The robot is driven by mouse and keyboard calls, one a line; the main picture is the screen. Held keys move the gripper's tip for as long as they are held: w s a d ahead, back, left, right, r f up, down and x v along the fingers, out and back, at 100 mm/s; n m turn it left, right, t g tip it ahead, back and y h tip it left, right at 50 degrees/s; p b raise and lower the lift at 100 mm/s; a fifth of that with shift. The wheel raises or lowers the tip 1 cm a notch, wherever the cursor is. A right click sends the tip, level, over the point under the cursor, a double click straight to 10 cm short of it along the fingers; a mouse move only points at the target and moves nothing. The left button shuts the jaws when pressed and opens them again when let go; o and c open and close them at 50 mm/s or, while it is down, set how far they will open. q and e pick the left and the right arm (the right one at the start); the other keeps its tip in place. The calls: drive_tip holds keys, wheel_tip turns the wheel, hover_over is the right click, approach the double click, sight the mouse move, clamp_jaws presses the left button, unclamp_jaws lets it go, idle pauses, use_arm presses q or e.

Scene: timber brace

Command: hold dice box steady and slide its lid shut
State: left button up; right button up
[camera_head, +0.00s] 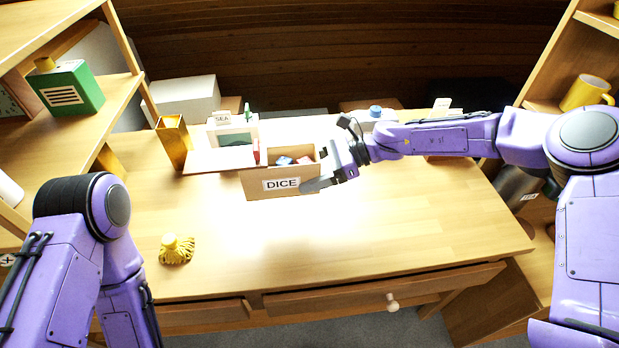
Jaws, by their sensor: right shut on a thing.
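The dice box (254,187), brown with a white "DICE" label on its front, stands on the desk. Its top is open, and blue and reddish pieces show inside. My right gripper (322,180) is at the box's right end, shut on the box's right side; its fingers hide part of that end.
A gold open container (173,141) is farther left. A yellow tasselled thing (177,250) lies at the front left. The desk's front middle (300,245) is clear.

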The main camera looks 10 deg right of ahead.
drive_tip(key=shift+w, duration=0.35)
drive_tip(key=shift+f+b, duration=3.4)
drive_tip(key=shift+f, duration=3.05)
